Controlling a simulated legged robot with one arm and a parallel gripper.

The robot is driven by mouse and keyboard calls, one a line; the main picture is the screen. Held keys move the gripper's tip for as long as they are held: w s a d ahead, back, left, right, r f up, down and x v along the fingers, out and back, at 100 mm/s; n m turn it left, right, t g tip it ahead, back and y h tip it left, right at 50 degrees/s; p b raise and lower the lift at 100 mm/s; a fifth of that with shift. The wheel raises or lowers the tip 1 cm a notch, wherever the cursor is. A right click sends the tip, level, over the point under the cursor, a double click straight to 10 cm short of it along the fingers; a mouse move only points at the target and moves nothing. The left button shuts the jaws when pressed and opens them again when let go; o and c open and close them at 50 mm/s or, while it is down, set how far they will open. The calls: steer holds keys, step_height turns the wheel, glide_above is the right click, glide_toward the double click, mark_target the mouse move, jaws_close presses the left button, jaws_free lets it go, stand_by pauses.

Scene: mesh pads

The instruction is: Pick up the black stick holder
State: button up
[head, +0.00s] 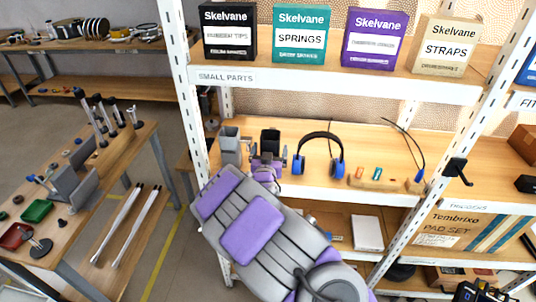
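The black stick holder (270,139) is a small dark, box-like cup on the middle shelf, near the left post. My gripper (268,156) is right in front of it, at the end of my grey and purple arm. Its two grey fingers look spread, one to each side of the holder's lower part. I cannot tell whether they touch it. The gripper hides the holder's base.
A grey holder (230,146) stands close on the left, and blue headphones (320,155) stand close on the right. The white shelf post (190,95) is left of my gripper. Labelled boxes, including a green one (301,34), fill the shelf above.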

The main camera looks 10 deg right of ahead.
steer(key=shift+w, duration=0.15)
steer(key=shift+c, duration=0.3)
steer(key=c, duration=1.2)
steer(key=shift+o, duration=0.2)
steer(key=shift+d+r, duration=0.1)
steer(key=shift+r, duration=0.05)
